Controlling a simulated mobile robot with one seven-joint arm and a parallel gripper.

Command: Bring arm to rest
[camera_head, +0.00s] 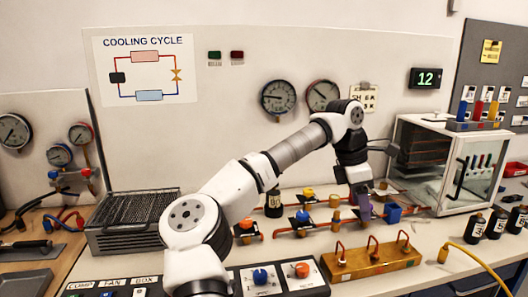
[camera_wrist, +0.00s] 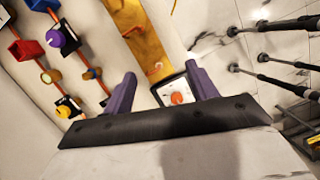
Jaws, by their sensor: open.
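My white and grey arm reaches from the lower left across the bench in the head view, and its end hangs down over the pipework. My gripper (camera_head: 363,211) points downward there, with a purple finger showing just left of a blue valve piece. In the wrist view my gripper (camera_wrist: 161,72) has two purple fingers spread well apart with nothing held between them. Between them, farther off, shows an orange knob (camera_wrist: 177,98) on a white plate. I cannot tell from the head view whether the fingers touch the pipework.
A brass manifold (camera_head: 372,262) stands in front of my gripper. A glass-fronted case (camera_head: 466,170) stands to the right, with black cylinders (camera_head: 496,224) before it. A knob panel (camera_head: 275,280) lies near the front edge. Gauges (camera_head: 279,97) hang on the wall behind.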

